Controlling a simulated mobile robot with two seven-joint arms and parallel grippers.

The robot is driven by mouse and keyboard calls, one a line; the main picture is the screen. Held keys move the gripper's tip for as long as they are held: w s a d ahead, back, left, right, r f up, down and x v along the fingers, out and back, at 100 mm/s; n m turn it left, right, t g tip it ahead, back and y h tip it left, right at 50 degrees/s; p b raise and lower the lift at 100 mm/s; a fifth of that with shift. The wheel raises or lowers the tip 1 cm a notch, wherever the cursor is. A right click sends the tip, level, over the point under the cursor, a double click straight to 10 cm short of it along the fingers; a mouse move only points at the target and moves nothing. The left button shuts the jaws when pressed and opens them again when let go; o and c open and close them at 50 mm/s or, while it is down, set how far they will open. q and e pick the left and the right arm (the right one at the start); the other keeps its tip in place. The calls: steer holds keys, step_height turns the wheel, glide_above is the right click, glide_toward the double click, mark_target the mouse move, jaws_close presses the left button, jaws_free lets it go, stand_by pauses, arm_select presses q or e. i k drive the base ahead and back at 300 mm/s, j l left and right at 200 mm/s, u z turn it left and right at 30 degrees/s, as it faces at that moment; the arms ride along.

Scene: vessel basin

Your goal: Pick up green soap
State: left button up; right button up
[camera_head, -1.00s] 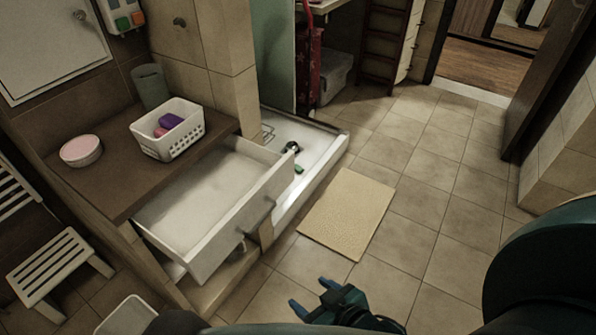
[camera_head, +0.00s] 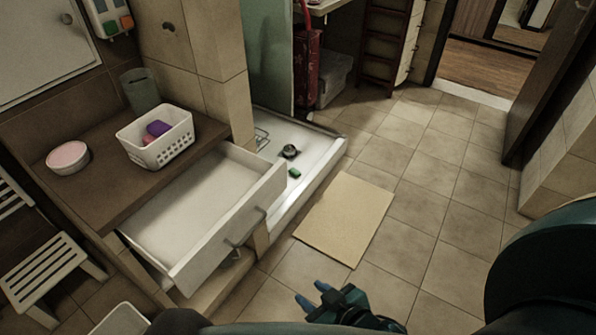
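A small green soap (camera_head: 294,173) lies on the floor of the white shower tray (camera_head: 322,150), near its front edge and just below a dark round drain (camera_head: 290,152). My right gripper (camera_head: 311,296) is low in the picture, over the floor tiles in front of the beige mat. Its two blue fingertips are apart with nothing between them, and it is well away from the soap. My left gripper is not in view.
An open, empty white drawer (camera_head: 178,262) juts out left of the shower tray. Above it, a brown counter (camera_head: 100,190) holds a white basket (camera_head: 178,153) with pink and purple items, a pink-topped bowl (camera_head: 68,157) and a grey-green cup (camera_head: 139,92). A beige mat (camera_head: 345,219) lies on open floor.

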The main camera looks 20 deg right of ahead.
mark_target(293, 171)
steer(key=i+l, duration=0.15)
steer(key=l, duration=0.2)
steer(key=i+l, duration=0.15)
steer(key=l, duration=0.2)
steer(key=i+l, duration=0.15)
steer(key=l, duration=0.2)
steer(key=i+l, duration=0.15)
steer(key=l, duration=0.25)
steer(key=i+l, duration=0.15)
steer(key=l, duration=0.2)
steer(key=i+l+z, duration=0.1)
steer(key=l, duration=0.25)
steer(key=i+l, duration=0.8)
steer(key=l, duration=0.25)
steer(key=i+l, duration=0.2)
steer(key=i, duration=0.4)
steer(key=i+l, duration=0.15)
steer(key=i, duration=0.45)
